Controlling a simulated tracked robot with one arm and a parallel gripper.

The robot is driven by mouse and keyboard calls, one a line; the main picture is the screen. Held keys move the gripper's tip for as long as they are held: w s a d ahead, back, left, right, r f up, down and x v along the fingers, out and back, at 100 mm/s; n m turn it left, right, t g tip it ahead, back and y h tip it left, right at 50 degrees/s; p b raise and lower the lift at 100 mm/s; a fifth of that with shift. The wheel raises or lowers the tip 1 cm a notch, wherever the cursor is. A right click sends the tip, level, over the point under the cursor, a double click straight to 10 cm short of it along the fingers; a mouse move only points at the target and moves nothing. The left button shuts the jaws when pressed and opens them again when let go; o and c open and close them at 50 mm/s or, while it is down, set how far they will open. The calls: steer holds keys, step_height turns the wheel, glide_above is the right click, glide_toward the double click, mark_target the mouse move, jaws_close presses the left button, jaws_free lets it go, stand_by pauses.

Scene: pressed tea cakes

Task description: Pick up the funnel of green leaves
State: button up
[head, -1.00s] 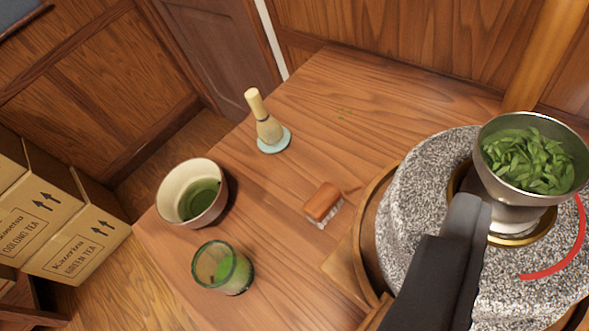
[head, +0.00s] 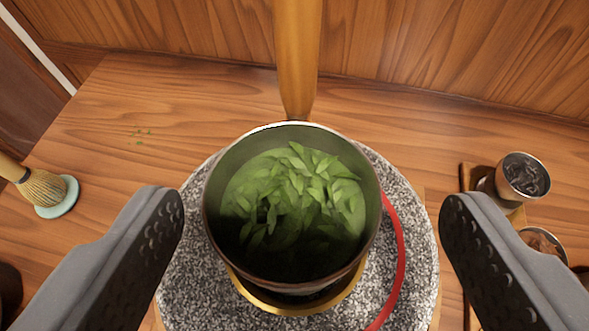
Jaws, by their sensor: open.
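The funnel of green leaves (head: 292,205) is a round metal bowl-like funnel filled with green leaves. It sits in a brass ring (head: 300,303) on top of the speckled grey stone mill (head: 190,285), near the middle of the head view. My gripper (head: 312,222) is open, with one dark finger on each side of the funnel. Neither finger touches it, and there is a gap on both sides. The funnel's lower part is mostly hidden under its bowl.
A wooden post (head: 297,60) rises just behind the funnel. A bamboo whisk (head: 40,186) on a pale blue stand is at the left. Small metal cups (head: 523,177) stand on a wooden tray at the right. A red curved stripe (head: 395,265) marks the stone's right side.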

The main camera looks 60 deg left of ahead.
mark_target(294, 173)
steer(key=shift+s+x, duration=0.2)
steer(key=shift+x, duration=1.15)
steer(key=shift+s+x, duration=0.15)
steer(key=shift+x, duration=1.2)
steer(key=shift+a+f, duration=0.1)
steer(key=c, duration=1.1)
